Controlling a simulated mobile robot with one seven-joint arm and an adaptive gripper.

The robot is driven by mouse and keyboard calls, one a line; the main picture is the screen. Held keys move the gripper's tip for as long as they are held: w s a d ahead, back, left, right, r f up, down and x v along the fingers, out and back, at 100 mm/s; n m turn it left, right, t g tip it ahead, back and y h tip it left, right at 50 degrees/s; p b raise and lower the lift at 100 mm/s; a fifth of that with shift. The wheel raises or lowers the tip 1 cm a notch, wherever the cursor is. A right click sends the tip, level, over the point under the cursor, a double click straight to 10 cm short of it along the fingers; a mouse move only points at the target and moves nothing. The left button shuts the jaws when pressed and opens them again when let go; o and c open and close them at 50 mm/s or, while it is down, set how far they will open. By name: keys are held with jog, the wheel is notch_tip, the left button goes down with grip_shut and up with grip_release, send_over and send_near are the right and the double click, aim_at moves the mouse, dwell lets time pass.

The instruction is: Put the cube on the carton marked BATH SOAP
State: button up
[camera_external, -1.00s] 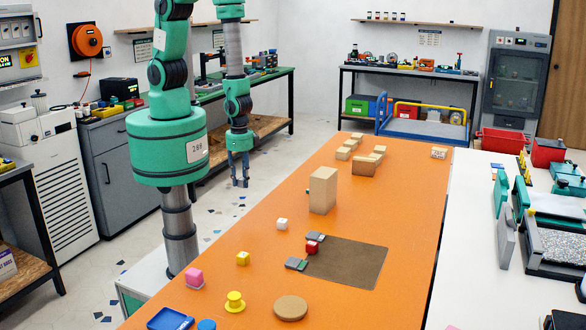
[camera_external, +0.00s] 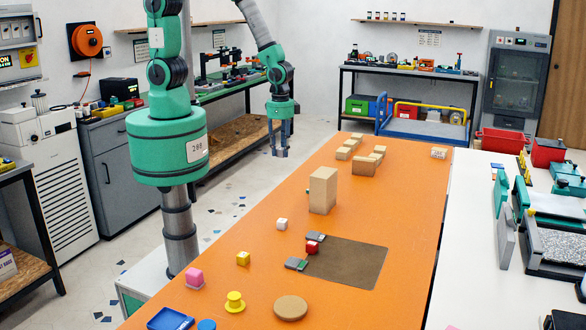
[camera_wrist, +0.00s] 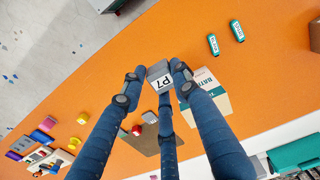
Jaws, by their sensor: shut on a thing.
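My gripper (camera_wrist: 160,75) is shut on a grey cube (camera_wrist: 159,76) with a white face marked P7, as the wrist view shows. In the external view my gripper (camera_external: 280,152) hangs in the air near the left edge of the orange table, and the held cube is hard to make out there. A tall tan carton (camera_external: 322,190) stands upright on the table, to the right of and below my gripper in that picture. In the wrist view a carton (camera_wrist: 207,88) with lettering starting "BATH" shows partly behind a finger; the rest of its text is hidden.
Two small teal items (camera_wrist: 225,37) lie near the carton. Several tan boxes (camera_external: 363,166) stand farther back.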

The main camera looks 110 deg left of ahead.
jog(key=shift+w+a+r, duration=0.3)
jog(key=shift+a+r, duration=0.1)
jog(key=shift+a, duration=0.1)
jog(key=p, duration=0.1)
send_over(324, 172)
jog(key=shift+d+f, duration=0.2)
jog(key=shift+f, duration=0.55)
jog(key=shift+f+p, duration=0.4)
jog(key=shift+f, duration=1.35)
jog(key=shift+f, duration=0.1)
